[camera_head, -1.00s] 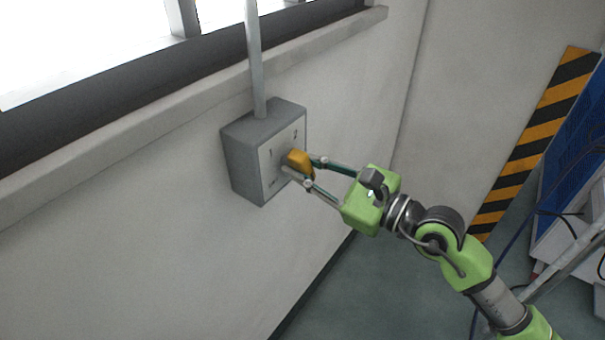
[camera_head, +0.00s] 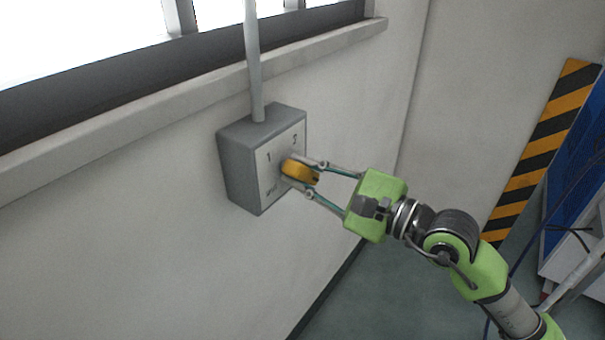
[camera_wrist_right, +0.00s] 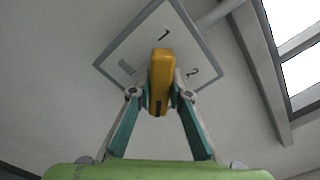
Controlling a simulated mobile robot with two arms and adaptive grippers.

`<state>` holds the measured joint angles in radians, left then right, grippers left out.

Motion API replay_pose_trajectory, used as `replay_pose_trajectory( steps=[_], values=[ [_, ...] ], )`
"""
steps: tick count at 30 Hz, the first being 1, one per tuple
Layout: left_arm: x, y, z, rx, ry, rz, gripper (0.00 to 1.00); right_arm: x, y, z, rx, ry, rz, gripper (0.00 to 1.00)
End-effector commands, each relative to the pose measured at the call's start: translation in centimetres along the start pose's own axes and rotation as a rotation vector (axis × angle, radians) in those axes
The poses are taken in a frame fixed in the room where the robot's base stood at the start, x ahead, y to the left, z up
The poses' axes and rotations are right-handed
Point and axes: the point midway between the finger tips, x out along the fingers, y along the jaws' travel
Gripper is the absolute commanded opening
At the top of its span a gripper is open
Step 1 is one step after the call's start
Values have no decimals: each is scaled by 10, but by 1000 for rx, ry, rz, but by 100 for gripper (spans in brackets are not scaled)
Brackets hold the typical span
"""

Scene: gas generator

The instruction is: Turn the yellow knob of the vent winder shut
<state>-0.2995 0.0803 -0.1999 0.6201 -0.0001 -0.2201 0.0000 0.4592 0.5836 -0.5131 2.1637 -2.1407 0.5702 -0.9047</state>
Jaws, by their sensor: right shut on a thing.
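The vent winder is a grey box (camera_head: 240,160) fixed to the wall, with a pale front plate marked 1 and 2. The yellow knob (camera_head: 299,171) sits on that plate. My right gripper (camera_head: 303,175) has its fingers on either side of the knob and is shut on it. In the right wrist view the yellow knob (camera_wrist_right: 160,80) stands upright in the picture between the two fingertips, with a dark mark at its near end. The plate (camera_wrist_right: 127,44) looks tilted behind it, with 1 above the knob and 2 to its right. My left gripper is not in view.
A grey pipe (camera_head: 254,70) rises from the box past the window ledge (camera_head: 150,123). A yellow and black striped panel (camera_head: 541,150) and blue equipment (camera_head: 582,150) stand at the right. The wall around the box is bare.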

Motion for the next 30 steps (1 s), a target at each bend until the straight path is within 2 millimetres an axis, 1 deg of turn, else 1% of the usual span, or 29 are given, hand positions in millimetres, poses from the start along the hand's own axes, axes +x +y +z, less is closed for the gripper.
replay_pose_trajectory(
  steps=[6, 7, 8, 9, 18, 21, 23, 26, 30],
  values=[
    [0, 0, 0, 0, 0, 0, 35, 0, 0, 0, -5, 2, 1, 0],
    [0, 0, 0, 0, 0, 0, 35, 0, 0, -1, -5, 2, 1, 23],
    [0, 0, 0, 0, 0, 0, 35, 0, 0, -1, -5, 2, 1, 30],
    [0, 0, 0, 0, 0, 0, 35, 0, 0, 0, -4, 2, 1, 35],
    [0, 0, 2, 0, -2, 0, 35, 0, 0, 0, -2, 1, 0, 35],
    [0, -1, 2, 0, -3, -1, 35, -5, 0, -1, -2, 3, 0, 35],
    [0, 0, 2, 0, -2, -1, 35, -11, 0, -1, -2, 3, 0, 35],
    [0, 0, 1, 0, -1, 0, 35, -27, 1, -2, -4, 5, 3, 35],
    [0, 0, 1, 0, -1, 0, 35, -56, 2, -3, -4, 8, 4, 35]
  ],
)
